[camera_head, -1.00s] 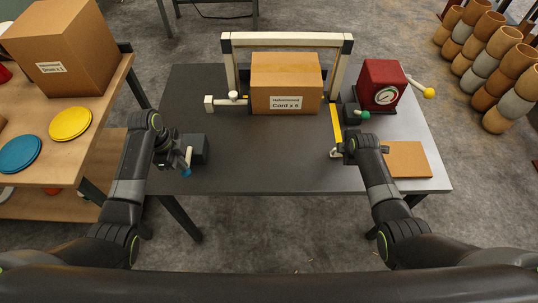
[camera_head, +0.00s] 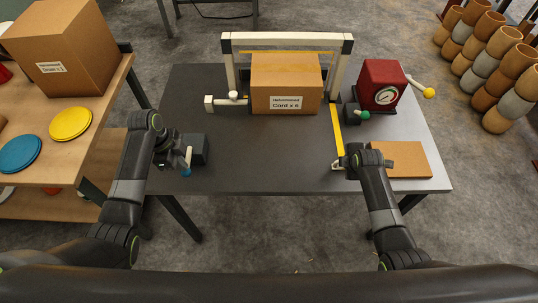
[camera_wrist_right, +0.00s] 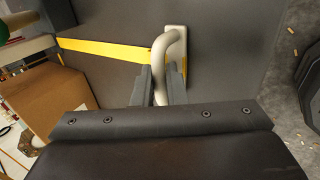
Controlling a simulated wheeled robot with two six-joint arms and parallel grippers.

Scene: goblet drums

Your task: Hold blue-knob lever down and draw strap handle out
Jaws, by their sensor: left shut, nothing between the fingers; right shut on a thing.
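A lever with a blue knob (camera_head: 186,171) is on a dark block (camera_head: 199,148) at the table's left front. My left gripper (camera_head: 178,163) is shut and empty, close beside the lever at its left; whether it touches the lever is hard to tell. The yellow strap (camera_head: 337,128) runs forward along the table, right of the cardboard box, to a pale strap handle (camera_head: 336,164). My right gripper (camera_head: 345,161) is shut on that handle. In the right wrist view the handle (camera_wrist_right: 170,50) is a curved grey bar between my fingers (camera_wrist_right: 160,85), with the strap (camera_wrist_right: 110,48) leading left.
The cardboard box (camera_head: 286,88) labelled Cord stands under a white frame (camera_head: 285,40). A red unit (camera_head: 382,84) with a gauge and yellow-knobbed lever, plus a green knob (camera_head: 363,115), stands at right. A brown board (camera_head: 406,160) lies right front. The table middle is clear.

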